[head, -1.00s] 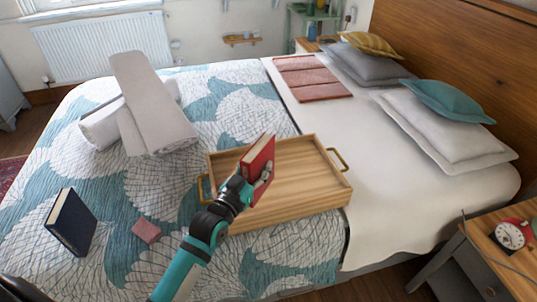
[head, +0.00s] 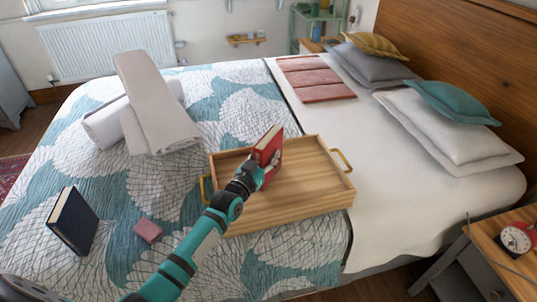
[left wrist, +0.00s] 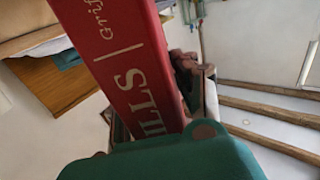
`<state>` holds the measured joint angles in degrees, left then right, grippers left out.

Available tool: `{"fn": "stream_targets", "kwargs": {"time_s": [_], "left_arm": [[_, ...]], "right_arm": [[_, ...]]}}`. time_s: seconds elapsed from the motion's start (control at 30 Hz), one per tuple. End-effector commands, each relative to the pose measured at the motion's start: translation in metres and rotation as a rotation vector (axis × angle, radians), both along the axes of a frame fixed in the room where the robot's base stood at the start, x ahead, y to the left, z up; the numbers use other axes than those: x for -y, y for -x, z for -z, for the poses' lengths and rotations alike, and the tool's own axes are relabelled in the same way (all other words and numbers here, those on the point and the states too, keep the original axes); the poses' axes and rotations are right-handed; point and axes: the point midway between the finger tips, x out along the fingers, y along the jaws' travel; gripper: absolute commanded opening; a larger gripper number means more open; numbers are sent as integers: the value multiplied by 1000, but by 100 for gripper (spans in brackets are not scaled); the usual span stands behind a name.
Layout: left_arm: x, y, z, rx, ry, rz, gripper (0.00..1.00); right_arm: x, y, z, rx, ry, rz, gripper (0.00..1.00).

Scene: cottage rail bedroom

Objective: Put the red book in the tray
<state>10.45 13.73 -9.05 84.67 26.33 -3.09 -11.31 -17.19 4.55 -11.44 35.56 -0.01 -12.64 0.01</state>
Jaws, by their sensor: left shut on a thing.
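The red book (head: 268,150) stands upright in my left gripper (head: 264,166), over the left half of the wooden tray (head: 310,197). The gripper is shut on the book. I cannot tell whether the book's lower edge touches the tray floor. In the left wrist view the red book (left wrist: 125,60) fills the middle, its spine with white lettering facing the camera. The tray lies on the bed, has brass handles and looks empty apart from the held book. My right gripper is not in view.
A dark blue book (head: 73,221) stands on the quilt at left, with a small pink block (head: 148,230) beside it. Rolled towels (head: 155,110) lie behind. Pillows (head: 450,125) are at the right, and a nightstand (head: 495,245) with a red clock is front right.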

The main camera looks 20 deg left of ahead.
Motion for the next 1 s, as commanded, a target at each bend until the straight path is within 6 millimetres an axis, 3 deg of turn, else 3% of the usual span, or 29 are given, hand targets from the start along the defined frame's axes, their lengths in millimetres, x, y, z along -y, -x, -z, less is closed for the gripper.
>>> {"fn": "stream_targets", "kwargs": {"time_s": [0.17, 0.2, 0.37, 0.67, 1.0], "left_arm": [[0, 0, 2, 4, 1, 0, 0], [0, 0, 2, 0, 0, 0, 33], [0, 0, 2, -1, 0, 0, 52], [0, 0, -2, 0, 0, 0, 52], [-7, 53, 1, -3, 0, 1, 52]], "right_arm": [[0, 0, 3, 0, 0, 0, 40], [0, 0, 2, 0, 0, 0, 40], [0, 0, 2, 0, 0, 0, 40], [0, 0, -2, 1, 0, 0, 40], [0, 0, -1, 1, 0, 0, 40]]}}
